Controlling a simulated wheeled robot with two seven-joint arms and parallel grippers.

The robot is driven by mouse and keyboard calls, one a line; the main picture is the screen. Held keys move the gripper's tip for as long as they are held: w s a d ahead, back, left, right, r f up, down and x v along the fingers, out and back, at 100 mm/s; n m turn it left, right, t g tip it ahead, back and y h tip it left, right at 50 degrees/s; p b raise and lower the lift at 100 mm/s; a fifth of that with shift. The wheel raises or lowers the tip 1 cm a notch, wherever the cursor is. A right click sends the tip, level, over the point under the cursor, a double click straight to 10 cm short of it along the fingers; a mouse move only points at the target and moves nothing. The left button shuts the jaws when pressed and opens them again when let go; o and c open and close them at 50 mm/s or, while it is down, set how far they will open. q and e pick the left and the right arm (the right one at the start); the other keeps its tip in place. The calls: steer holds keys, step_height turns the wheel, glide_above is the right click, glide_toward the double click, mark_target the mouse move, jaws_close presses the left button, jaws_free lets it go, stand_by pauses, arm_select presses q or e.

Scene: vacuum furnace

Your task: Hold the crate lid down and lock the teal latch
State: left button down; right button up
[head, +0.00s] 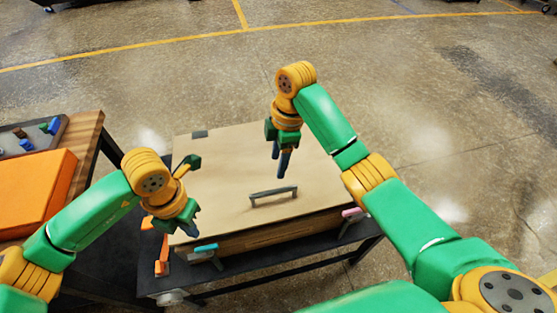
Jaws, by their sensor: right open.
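The crate (275,233) is wooden and stands on a dark table, with its tan lid (320,185) lying over the top. I cannot tell whether the lid is fully seated. A grey bar handle (273,194) is on the lid. The teal latch (205,248) is at the left of the crate's front side. My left gripper (190,228) is at the lid's front left corner, just above and left of the teal latch; its jaws are too unclear to read. My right gripper (280,172) is open and empty above the lid, behind the handle. I cannot tell whether it touches the lid.
A pink latch (352,212) is at the right of the crate's front. An orange piece (161,258) stands on the dark table (255,262) left of the crate. A wooden bench at left holds an orange box (35,190) and a tray of small parts (28,140).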

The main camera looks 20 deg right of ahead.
mark_target(275, 192)
steer(key=f, duration=0.4)
steer(key=a+f, duration=0.1)
steer(key=f, duration=0.6)
steer(key=shift+a+f, duration=0.2)
steer(key=shift+f, duration=0.2)
jaws_close()
stand_by(0.6)
steer(key=shift+s+f+b, duration=0.2)
steer(key=shift+f+b, duration=1.4)
steer(key=shift+b, duration=0.05)
stand_by(0.4)
